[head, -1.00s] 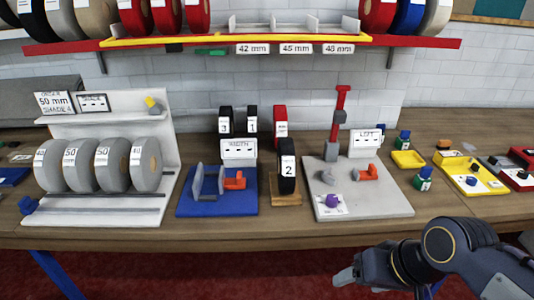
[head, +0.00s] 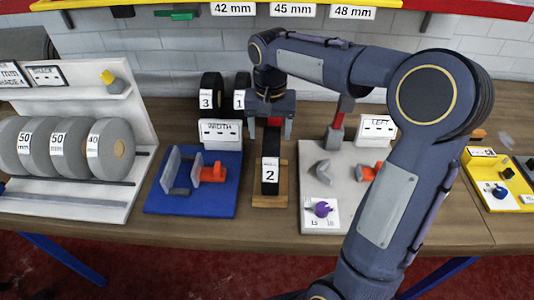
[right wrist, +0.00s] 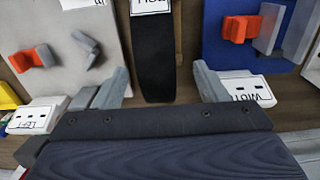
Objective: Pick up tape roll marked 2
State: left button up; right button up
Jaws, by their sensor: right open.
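The tape roll marked 2 (head: 270,172) is black with a white label and stands upright on a small wooden stand (head: 283,196) between the blue and grey fixtures. My right gripper (head: 270,130) is open just above and behind the roll's top, pointing down. In the right wrist view the black roll (right wrist: 155,60) lies between the two spread fingers (right wrist: 160,88), with a gap on each side. Its white label shows at the top edge. My left gripper is not in view.
Black rolls marked 3 (head: 207,98) and 1 (head: 240,92) stand behind. The blue WIDTH fixture (head: 160,207) is left and the grey LEFT fixture (head: 345,160) right. A white rack (head: 75,195) holds several grey rolls. A shelf (head: 450,5) runs above.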

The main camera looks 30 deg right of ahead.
jog(key=f, duration=0.3)
jog(key=f+p, duration=0.1)
jog(key=f, duration=0.2)
jog(key=shift+s+d+f, duration=0.1)
jog(key=shift+d+f, duration=0.1)
jog(key=shift+f, duration=0.05)
jog(key=shift+r, duration=0.1)
grip_shut()
